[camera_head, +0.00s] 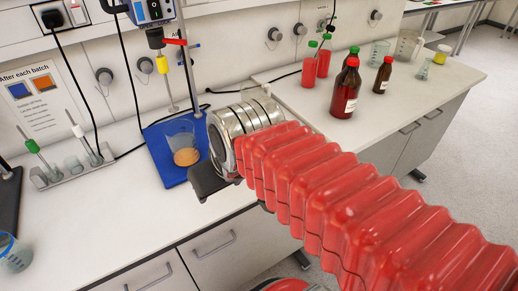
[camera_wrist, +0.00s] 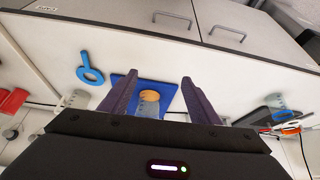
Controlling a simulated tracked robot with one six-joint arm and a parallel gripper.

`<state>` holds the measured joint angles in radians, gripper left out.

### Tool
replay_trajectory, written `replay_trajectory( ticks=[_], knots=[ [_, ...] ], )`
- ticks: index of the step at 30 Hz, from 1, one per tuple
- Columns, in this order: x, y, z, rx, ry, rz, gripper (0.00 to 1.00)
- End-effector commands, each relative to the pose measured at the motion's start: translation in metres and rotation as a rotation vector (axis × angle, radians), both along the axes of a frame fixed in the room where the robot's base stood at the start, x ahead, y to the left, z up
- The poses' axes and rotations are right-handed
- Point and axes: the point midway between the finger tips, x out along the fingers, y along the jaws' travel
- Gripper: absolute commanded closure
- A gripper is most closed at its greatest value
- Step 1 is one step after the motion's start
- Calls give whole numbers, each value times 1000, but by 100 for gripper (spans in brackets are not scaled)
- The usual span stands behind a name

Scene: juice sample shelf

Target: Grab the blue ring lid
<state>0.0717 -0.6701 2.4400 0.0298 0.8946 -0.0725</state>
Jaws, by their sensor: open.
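A flat blue ring with a short straight tab, which I take to be the blue ring lid (camera_wrist: 90,70), lies on the white bench in the wrist view. It is left of my gripper (camera_wrist: 160,77), apart from both fingers. I cannot make it out in the head view, where my arm covers part of the bench. My gripper is open, with nothing held between its fingers. A clear beaker with orange contents (camera_head: 185,150) stands on a blue mat (camera_head: 163,166). In the wrist view, that beaker (camera_wrist: 150,97) shows beyond the gap between the fingers.
A stand with probes (camera_head: 75,170) is at the back left, and a beaker with a blue rim (camera_head: 15,252) is at the front left. Brown bottles (camera_head: 346,90) and red-filled bottles (camera_head: 310,66) stand at the back right. The bench front left of my arm is clear.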

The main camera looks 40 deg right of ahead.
Motion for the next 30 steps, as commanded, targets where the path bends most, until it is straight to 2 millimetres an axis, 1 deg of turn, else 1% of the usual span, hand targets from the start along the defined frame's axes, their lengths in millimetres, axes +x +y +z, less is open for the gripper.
replay_trajectory(
  ticks=[1,8,12,17,20,24,27,30],
  knots=[
    [9,-8,2,0,9,-13,40],
    [54,-44,9,-2,34,-40,24],
    [81,-73,10,-2,48,-54,14],
    [110,-111,6,1,63,-74,3],
    [126,-138,2,3,70,-86,3],
    [146,-178,-8,6,78,-104,3],
    [156,-205,-15,9,81,-116,3],
    [163,-225,-22,11,84,-122,3]
  ],
)
